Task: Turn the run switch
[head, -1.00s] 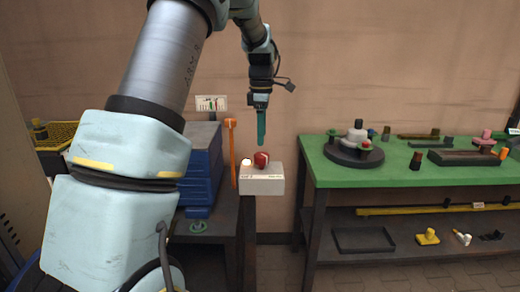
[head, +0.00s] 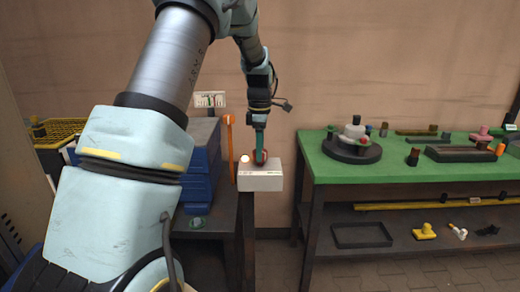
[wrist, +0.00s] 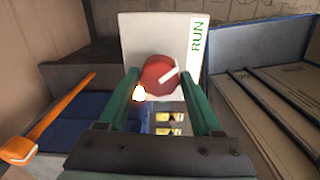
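The run switch is a red round knob (wrist: 158,74) with a white pointer line on a pale box (head: 260,181). In the wrist view the pointer slants up to the right, toward the green word RUN on a white label (wrist: 197,45). My gripper (head: 260,160) points down at the knob. Its two green fingers stand apart on either side of the knob, with no clear contact visible. In the head view the fingers partly hide the knob. A small lit lamp (wrist: 139,92) sits on the box beside the knob.
An orange upright handle (head: 230,148) stands close left of the box, near blue stacked bins (head: 200,165). A green-topped bench (head: 400,173) with several parts stands to the right. The wall is behind.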

